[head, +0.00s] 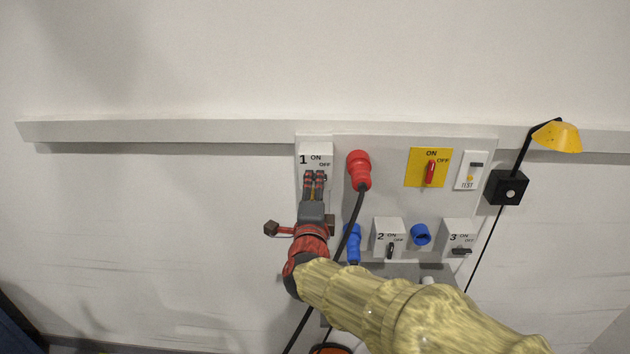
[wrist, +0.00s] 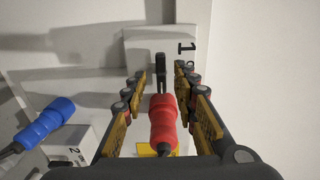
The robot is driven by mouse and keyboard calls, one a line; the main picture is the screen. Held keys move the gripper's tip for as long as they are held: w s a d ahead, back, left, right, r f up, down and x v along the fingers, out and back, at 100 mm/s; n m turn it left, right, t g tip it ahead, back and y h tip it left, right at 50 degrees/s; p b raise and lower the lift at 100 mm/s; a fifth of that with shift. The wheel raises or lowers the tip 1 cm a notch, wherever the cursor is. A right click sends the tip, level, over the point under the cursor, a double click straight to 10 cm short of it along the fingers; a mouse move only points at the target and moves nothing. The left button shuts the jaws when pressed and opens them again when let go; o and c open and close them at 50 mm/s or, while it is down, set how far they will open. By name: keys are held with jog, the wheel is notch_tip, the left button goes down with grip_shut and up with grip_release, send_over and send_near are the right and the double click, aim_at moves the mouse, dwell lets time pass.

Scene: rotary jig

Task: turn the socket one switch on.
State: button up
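The socket one box (head: 303,173) is white, marked 1, ON and OFF, at the upper left of the panel. It also shows at the top of the wrist view (wrist: 145,45). Its black switch handle (wrist: 161,70) shows in the wrist view between the two fingers of my gripper (wrist: 160,92), with gaps on both sides. In the head view my gripper (head: 315,180) is in front of this box and hides the switch. My gripper is open and empty. I cannot tell whether the fingertips reach as far as the handle.
A red plug (head: 359,170) with a hanging black cable (head: 351,222) is right of the box. A blue plug (head: 353,243), switch box two (head: 378,242), switch box three (head: 453,231), a yellow switch plate (head: 416,172) and a yellow lamp (head: 557,137) are farther right. The wall at left is clear.

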aim_at(315, 178)
jog(key=shift+w, duration=1.25)
jog(key=shift+c, duration=1)
grip_shut()
